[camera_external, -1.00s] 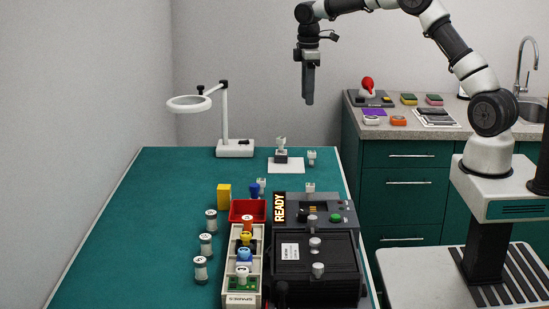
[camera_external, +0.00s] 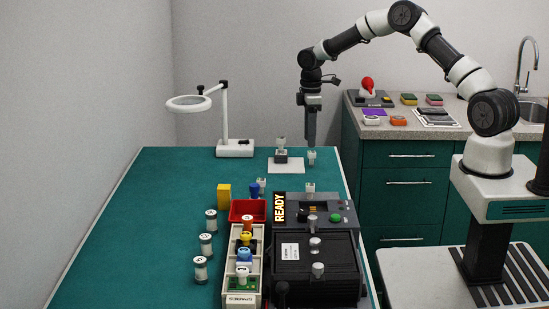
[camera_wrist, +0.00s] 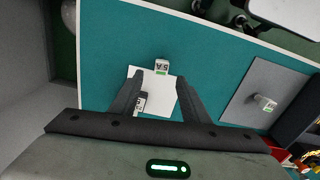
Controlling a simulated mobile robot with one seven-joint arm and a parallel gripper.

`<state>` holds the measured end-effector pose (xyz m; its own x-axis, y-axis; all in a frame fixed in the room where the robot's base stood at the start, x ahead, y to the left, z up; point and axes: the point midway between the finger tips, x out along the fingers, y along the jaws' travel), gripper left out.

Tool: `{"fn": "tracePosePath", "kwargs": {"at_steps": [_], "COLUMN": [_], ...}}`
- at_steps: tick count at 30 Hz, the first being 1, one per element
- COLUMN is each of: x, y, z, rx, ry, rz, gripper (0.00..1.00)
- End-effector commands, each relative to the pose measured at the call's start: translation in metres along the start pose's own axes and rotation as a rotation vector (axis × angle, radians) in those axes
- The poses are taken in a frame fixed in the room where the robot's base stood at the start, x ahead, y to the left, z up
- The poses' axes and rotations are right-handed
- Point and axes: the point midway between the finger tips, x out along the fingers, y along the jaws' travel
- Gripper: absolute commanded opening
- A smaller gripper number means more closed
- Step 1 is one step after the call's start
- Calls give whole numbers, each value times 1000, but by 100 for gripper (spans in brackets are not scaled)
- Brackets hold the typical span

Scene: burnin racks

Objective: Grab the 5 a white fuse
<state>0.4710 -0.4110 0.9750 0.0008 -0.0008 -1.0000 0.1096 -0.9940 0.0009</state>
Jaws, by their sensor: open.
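A small white fuse block marked 5A, with a green stripe, stands at the edge of a white sheet in the wrist view (camera_wrist: 162,66). In the outside view this white fuse (camera_external: 312,156) is right of the sheet. My gripper (camera_external: 311,142) points down just above it, apart from it. In the wrist view my open gripper (camera_wrist: 154,76) has nothing between its fingers; the 5A fuse lies just beyond the tips. Another labelled white piece (camera_wrist: 141,101) is on the sheet, partly hidden by the left finger.
The white sheet (camera_external: 286,167) lies near the table's back edge. A ring-lamp stand (camera_external: 235,148) is to the left. Trays, a red bin (camera_external: 240,207) and a black device fill the front right. The left tabletop is mostly clear.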

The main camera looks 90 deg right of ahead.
Motion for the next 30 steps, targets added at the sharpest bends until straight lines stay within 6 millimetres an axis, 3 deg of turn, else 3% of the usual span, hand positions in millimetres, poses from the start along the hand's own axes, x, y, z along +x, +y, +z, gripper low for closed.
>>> {"fn": "tracePosePath", "kwargs": {"at_steps": [9, 17, 20, 25, 30], "x": [43, 48, 47, 47, 47], "y": [-2, -2, -2, -2, -2], "z": [7, 7, 7, 7, 7], "rx": [-1, 0, 0, 0, -1], "ry": [-1, 0, 0, 0, 0], "rz": [-2, -1, -1, -1, 0], "gripper": [42, 42, 30, 2, 0]}}
